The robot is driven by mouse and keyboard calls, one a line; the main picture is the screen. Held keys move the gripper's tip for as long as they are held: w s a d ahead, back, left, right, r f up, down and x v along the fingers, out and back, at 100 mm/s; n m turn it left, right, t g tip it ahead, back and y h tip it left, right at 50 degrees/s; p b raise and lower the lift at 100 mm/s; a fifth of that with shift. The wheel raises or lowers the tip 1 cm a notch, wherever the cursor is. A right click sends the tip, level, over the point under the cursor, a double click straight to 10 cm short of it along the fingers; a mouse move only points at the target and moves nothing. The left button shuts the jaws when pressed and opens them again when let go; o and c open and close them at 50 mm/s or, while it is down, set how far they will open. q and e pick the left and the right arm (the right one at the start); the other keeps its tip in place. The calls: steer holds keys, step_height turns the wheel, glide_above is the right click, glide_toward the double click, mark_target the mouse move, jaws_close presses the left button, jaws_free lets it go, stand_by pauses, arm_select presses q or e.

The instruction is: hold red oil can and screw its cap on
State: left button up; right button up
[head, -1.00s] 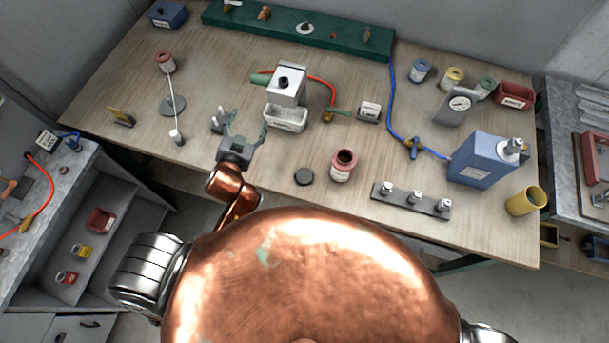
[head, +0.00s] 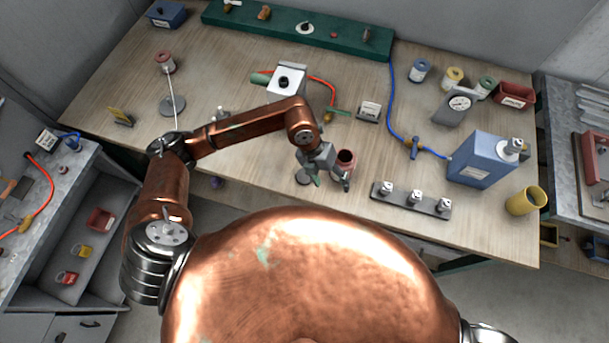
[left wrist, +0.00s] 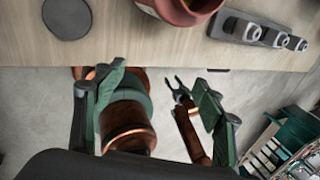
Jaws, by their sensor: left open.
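The red oil can (head: 346,158) stands upright on the wooden table near its front edge, its dark top opening uncovered. Its lower part also shows at the top of the left wrist view (left wrist: 182,9).
A dark rail with several metal fittings (head: 411,200) lies right of the can. A blue container (head: 485,160) and a yellow cup (head: 525,201) stand farther right. Bare tabletop lies behind the can.

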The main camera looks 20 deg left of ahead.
mark_target(304, 175)
arm_select(q)
steer(key=w+a+y, duration=0.1)
steer(key=a, duration=0.2)
steer(key=w+a+f+y, duration=0.1)
steer(key=a+y, duration=0.1)
steer(key=a, duration=0.1)
steer(key=w+a+n+t+y, duration=0.1)
steer(key=w+a, duration=0.1)
steer(key=a, duration=0.1)
steer(key=shift+w+a+f, duration=0.1)
steer(key=shift+a+f, duration=0.05)
steer(key=shift+a, duration=0.25)
steer(key=shift+d+f, duration=0.1)
steer(key=shift+f, duration=1.2)
step_height(304, 175, down, 4)
steer(key=shift+w+f+p, duration=0.1)
steer(key=shift+w+p, duration=0.05)
steer(key=shift+p, duration=0.6)
steer(key=shift+f, duration=0.55)
